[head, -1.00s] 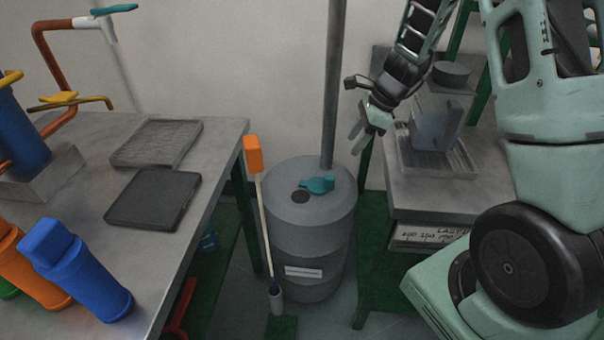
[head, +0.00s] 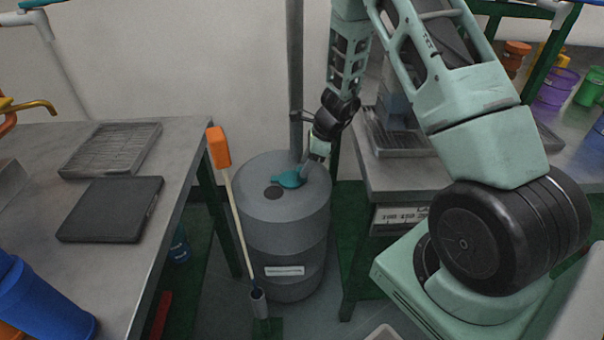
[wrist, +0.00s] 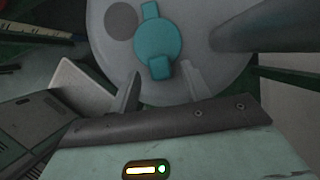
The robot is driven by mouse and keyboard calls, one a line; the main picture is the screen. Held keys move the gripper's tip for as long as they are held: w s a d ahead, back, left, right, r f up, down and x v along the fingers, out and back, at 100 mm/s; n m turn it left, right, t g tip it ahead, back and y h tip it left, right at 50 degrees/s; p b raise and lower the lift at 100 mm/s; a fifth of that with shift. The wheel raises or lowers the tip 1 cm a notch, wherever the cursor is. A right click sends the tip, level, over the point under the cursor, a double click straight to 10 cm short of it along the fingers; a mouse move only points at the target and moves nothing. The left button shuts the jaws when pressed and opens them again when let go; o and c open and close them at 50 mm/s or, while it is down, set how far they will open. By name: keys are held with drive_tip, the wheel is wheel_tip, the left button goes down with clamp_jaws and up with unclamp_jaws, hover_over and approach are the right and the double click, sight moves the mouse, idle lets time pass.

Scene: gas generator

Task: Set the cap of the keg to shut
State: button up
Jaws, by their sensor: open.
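The grey keg (head: 284,222) stands on the floor between two workbenches. Its teal cap (head: 289,179) lies on the keg's top beside a dark round opening (head: 273,192), which is uncovered. My gripper (head: 309,168) is low over the keg's top, at the right end of the cap. In the wrist view the cap (wrist: 157,40) has a tab on its near side, and the opening (wrist: 121,20) is to its upper left. My gripper (wrist: 162,82) is open there, with one finger on each side of the near tab. I cannot tell whether the fingers touch it.
A grey vertical pole (head: 295,80) rises right behind the keg. An orange-headed long-handled tool (head: 219,148) leans in front of the keg's left side. The left workbench (head: 185,150) and right workbench (head: 400,178) flank the keg closely.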

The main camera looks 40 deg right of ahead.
sight(293, 175)
drive_tip(key=shift+x, duration=1.8)
clamp_jaws()
drive_tip(key=shift+a+b, duration=0.1)
drive_tip(key=shift+b, duration=0.25)
